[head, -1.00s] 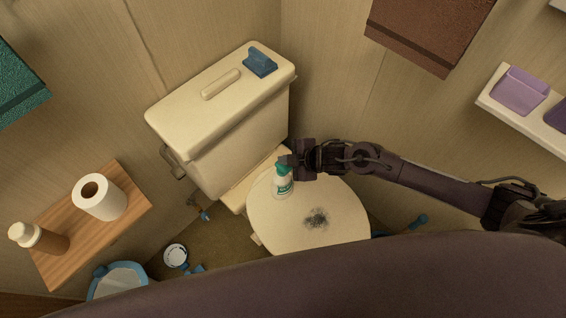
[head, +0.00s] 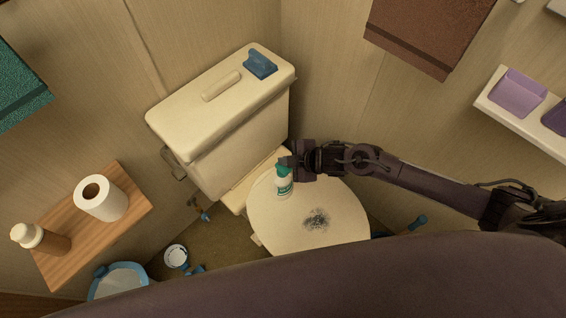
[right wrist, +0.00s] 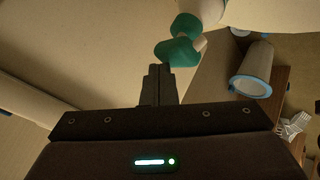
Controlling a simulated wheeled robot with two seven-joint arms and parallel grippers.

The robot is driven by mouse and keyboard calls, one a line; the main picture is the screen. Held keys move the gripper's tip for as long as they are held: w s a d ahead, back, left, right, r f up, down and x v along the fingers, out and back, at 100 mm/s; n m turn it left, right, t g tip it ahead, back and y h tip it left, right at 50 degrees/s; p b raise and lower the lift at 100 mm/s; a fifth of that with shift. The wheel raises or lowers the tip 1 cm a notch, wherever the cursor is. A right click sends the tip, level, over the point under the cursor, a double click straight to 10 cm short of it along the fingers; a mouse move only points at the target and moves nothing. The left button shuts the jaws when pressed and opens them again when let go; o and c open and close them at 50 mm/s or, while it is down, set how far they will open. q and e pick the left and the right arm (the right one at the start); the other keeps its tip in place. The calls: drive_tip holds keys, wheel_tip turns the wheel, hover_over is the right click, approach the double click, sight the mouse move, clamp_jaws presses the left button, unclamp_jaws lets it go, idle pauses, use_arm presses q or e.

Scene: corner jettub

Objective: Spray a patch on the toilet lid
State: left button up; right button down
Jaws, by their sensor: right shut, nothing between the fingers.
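The cream toilet lid (head: 270,225) is down, with a dark speckled patch (head: 317,219) near its front right. A white spray bottle (head: 283,188) with a green head stands on the lid, left of the patch. My right gripper (head: 286,162) is at the bottle's head; in the right wrist view its fingers (right wrist: 157,70) are shut with nothing between them. The bottle's green head (right wrist: 181,48) is just beyond the fingertips there; I cannot tell whether they touch. My left gripper is not in view.
A wooden shelf (head: 85,240) at left holds a paper roll (head: 101,197) and a brown bottle (head: 40,239). A blue-rimmed bin (head: 118,281) is on the floor.

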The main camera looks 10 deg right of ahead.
drive_tip(key=shift+f, duration=0.1)
wheel_tip(320, 180, up, 6)
drive_tip(key=p, duration=0.6)
idle(2.4)
